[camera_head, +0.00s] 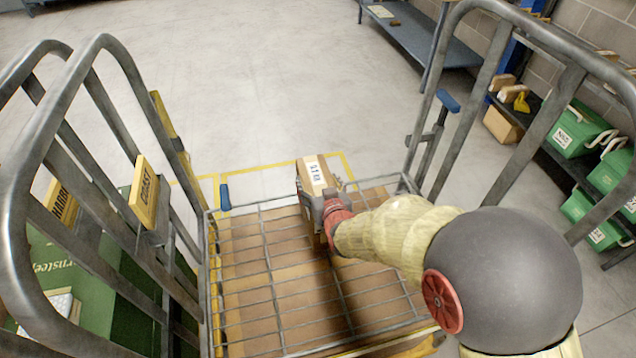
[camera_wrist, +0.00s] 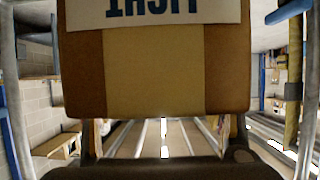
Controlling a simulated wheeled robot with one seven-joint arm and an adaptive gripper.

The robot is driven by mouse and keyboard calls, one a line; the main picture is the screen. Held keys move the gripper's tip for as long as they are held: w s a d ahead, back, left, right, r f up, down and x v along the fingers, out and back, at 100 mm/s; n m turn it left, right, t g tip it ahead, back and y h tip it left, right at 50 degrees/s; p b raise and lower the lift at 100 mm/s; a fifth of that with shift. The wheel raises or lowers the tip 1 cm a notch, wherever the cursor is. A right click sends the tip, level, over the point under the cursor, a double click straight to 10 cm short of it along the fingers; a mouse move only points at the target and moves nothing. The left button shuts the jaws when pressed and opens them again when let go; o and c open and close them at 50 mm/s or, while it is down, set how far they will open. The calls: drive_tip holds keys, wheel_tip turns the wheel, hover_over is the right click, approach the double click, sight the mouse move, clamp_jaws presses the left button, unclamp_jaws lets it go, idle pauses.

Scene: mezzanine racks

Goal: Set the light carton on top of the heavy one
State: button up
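The light carton (camera_head: 314,172) is a small brown box with a white label, near the far edge of the wire cage trolley. In the wrist view the carton (camera_wrist: 155,75) fills the upper middle, with the word LIGHT upside down on its label. My gripper (camera_head: 328,212) is shut on this carton, its fingers at the carton's sides. The carton appears to be over the trolley's brown base (camera_head: 270,290); whether it touches anything below is unclear. I cannot make out a carton marked heavy in either view.
Tall grey tube frames (camera_head: 500,110) rise on both sides of the trolley. A yellow COAST sign (camera_head: 144,193) and a green box (camera_head: 75,275) are at left. Green bins (camera_head: 575,132) stand on a rack at right.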

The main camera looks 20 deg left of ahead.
drive_tip(key=o, duration=0.4)
drive_tip(key=shift+r, duration=0.1)
drive_tip(key=shift+r, duration=0.15)
drive_tip(key=p+v, duration=0.3)
drive_tip(key=v, duration=0.9)
